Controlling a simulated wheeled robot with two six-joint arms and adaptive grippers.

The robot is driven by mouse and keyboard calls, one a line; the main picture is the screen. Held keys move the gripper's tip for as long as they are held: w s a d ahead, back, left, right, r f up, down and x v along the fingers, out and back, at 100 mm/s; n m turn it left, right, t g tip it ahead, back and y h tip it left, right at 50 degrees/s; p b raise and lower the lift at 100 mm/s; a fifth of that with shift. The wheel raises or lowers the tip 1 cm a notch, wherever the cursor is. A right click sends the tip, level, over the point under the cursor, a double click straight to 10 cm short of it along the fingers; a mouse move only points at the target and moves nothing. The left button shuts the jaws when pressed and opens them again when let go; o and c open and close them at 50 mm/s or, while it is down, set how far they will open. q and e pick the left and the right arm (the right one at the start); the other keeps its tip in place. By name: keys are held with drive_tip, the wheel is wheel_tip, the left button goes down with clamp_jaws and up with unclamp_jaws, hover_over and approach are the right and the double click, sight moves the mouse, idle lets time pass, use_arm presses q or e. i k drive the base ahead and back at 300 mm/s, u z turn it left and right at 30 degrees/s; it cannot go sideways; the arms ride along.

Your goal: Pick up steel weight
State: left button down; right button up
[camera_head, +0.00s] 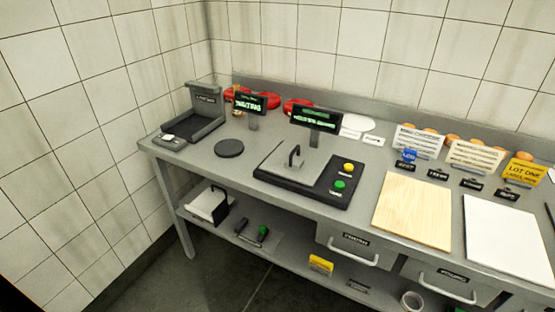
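No part that I can make out as either gripper shows in the head view. A grey block-like piece with a dark upright loop handle (295,157) stands on the scale's pale plate (272,165); it may be the steel weight, but I cannot tell for sure. A flat dark round disc (229,148) lies on the counter to the left of the scale.
The steel counter (225,170) runs along a tiled wall. A dark open-fronted station (203,115) stands at the far left. A wooden board (412,208) and a white board (506,238) lie to the right. Cards, labels and red wheels line the back. Drawers and a shelf are below.

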sight(294, 163)
drive_tip(key=u, duration=1.15)
drive_tip(key=i, duration=0.4)
drive_tip(key=z, duration=2.6)
